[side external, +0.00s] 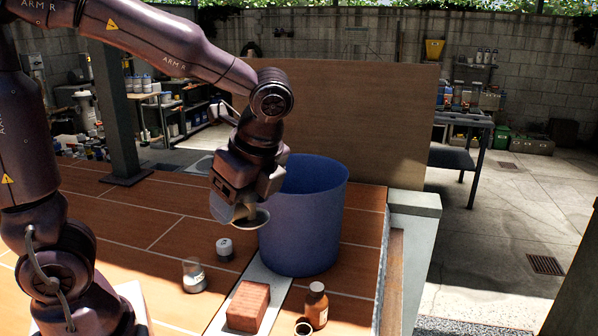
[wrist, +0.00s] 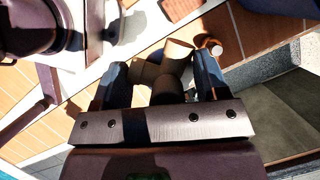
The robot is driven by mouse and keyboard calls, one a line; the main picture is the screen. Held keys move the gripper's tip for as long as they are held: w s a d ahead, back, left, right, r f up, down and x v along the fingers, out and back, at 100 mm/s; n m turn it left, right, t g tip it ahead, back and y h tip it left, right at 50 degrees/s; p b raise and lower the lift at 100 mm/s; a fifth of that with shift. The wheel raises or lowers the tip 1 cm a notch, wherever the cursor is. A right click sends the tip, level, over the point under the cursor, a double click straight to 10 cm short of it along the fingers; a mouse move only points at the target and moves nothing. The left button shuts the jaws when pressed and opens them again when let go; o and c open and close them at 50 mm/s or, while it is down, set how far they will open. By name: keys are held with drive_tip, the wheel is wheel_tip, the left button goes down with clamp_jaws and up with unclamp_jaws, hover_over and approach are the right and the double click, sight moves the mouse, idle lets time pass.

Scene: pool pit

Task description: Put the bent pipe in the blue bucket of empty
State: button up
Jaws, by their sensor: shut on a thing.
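The blue bucket (side external: 302,230) stands upright on the wooden deck, right of my gripper in the side view. A dark blue edge of it shows at the top right of the wrist view (wrist: 292,5). My gripper (wrist: 160,78) is shut on the bent pipe (wrist: 176,52), a brownish-grey tube between the two fingers. In the side view my gripper (side external: 240,197) holds the pipe (side external: 222,208) left of the bucket and below its rim level, with a round open end toward the bucket. The inside of the bucket is mostly hidden.
A reddish brick (side external: 248,306), a brown bottle (side external: 316,304), a dark can (side external: 224,248) and a glass jar (side external: 193,276) stand around the bucket's front left. A wooden panel (side external: 340,120) rises behind it. The deck's edge lies to the right.

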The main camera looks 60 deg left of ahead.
drive_tip(key=w+a+m+t, duration=0.1)
drive_tip(key=w+a+m, duration=0.2)
drive_tip(key=w+a, duration=1.3)
drive_tip(key=w, duration=0.3)
drive_tip(key=shift+w+a, duration=0.2)
drive_tip(key=shift+a, duration=0.15)
drive_tip(key=shift+m+t, duration=0.3)
drive_tip(key=shift+m, duration=0.2)
drive_tip(key=a, duration=0.2)
drive_tip(key=w+a, duration=0.1)
drive_tip(key=a, duration=0.1)
drive_tip(key=w+a+f, duration=0.1)
drive_tip(key=a, duration=0.2)
drive_tip(key=shift+w, duration=0.15)
drive_tip(key=f, duration=2.8)
drive_tip(key=shift+d, duration=0.2)
drive_tip(key=shift+f, duration=0.1)
drive_tip(key=o, duration=1.1)
